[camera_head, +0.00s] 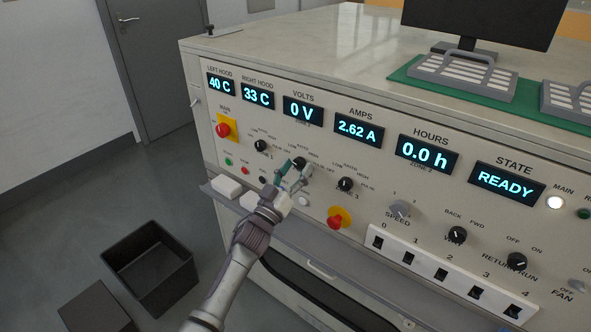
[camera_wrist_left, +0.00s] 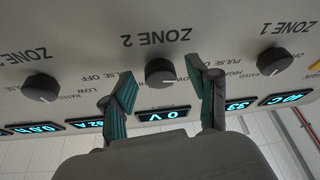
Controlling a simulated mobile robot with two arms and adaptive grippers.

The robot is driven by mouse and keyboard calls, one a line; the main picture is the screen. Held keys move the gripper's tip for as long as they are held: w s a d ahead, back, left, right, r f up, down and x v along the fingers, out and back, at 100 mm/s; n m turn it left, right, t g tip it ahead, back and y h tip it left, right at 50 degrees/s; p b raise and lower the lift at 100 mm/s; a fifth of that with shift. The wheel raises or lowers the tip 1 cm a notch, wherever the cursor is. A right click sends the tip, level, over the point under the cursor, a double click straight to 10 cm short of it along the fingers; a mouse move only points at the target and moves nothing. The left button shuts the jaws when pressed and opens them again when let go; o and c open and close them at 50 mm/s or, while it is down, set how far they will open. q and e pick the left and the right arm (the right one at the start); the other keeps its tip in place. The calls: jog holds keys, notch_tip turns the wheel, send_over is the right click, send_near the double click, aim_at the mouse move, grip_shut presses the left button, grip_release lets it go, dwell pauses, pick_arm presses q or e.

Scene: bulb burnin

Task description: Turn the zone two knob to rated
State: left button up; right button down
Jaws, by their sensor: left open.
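The zone two knob (camera_head: 299,163) is a small black dial on the cream panel front, below the VOLTS display. In the left wrist view, which is upside down, it shows as a dark round knob (camera_wrist_left: 160,72) under the ZONE 2 label, with OFF, LOW, RATED and HIGH type markings around the dials. I cannot tell surely which marking its pointer faces. My left gripper (camera_head: 294,172) is open at the panel, with its teal-padded fingers on either side of this knob. In the wrist view, gaps show between the fingers and the knob. My right gripper is out of view.
The zone one knob (camera_head: 261,146) and the zone three knob (camera_head: 345,184) flank it. A red emergency button (camera_head: 337,220) sits lower right. The displays include VOLTS (camera_head: 303,110), reading 0 V, and STATE (camera_head: 507,183), reading READY. A black bin (camera_head: 118,256) stands on the floor.

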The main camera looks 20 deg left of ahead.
pick_arm(q)
grip_shut()
dwell(0.3)
